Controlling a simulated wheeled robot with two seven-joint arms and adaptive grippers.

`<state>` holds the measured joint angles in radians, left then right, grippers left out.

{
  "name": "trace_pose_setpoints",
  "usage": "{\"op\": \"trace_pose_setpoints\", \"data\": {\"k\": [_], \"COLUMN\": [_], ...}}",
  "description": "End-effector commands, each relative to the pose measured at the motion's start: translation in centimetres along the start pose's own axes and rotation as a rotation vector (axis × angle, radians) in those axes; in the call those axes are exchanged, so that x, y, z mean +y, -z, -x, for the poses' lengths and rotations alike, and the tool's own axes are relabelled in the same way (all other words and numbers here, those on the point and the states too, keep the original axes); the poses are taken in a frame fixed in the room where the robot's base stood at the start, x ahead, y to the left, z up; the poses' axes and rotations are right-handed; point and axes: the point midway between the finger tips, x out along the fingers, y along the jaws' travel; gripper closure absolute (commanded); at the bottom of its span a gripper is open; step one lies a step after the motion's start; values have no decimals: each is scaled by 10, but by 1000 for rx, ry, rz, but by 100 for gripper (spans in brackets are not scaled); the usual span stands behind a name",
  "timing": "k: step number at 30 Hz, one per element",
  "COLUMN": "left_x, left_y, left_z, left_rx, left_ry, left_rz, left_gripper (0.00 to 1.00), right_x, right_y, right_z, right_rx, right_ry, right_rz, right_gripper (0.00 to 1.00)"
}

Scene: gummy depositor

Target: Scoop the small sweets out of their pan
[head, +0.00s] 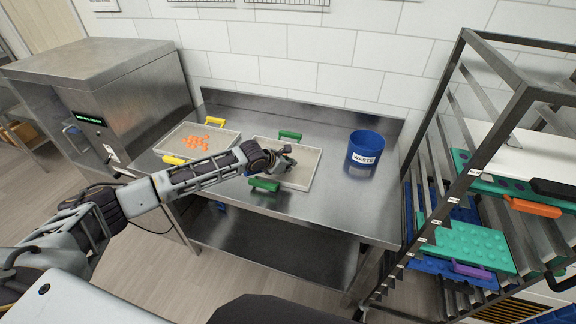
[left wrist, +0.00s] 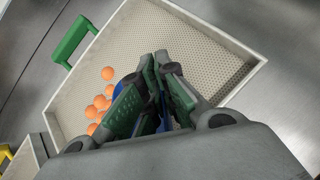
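My left gripper (head: 285,158) is over the tray with green handles (head: 303,178) on the steel table. In the left wrist view, the green-padded fingers of this gripper (left wrist: 157,60) are close together, with parts of a blue tool (left wrist: 125,88) showing beside and between them. The tool's shape is mostly hidden behind the fingers. Several small orange sweets (left wrist: 104,102) lie in the same pale tray (left wrist: 215,35), just left of the fingers. In the head view my arm and gripper hide these sweets. My right gripper is out of view.
A tray with yellow handles (head: 234,146) holds more orange pieces (head: 197,140) to the left. A blue waste bin (head: 366,153) stands right on the table. A steel machine (head: 105,95) is at the left. A rack (head: 462,160) with trays stands at the right.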

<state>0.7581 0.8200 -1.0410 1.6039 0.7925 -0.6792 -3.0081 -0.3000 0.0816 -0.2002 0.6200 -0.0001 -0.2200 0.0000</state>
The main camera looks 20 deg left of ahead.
Motion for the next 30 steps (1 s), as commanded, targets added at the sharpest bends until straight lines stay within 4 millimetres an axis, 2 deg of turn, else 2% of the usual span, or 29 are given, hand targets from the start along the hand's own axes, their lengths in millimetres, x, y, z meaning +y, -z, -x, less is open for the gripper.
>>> {"op": "trace_pose_setpoints", "data": {"k": [9,30], "left_x": [-2,-2], "left_y": [5,3], "left_z": [-10,-11], "left_rx": [0,0], "left_ry": [1,1], "left_rz": [0,0], "left_gripper": [100,100], "right_x": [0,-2], "right_y": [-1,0], "right_z": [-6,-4], "right_rx": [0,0], "right_ry": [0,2], "right_rz": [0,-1], "right_gripper": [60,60]}}
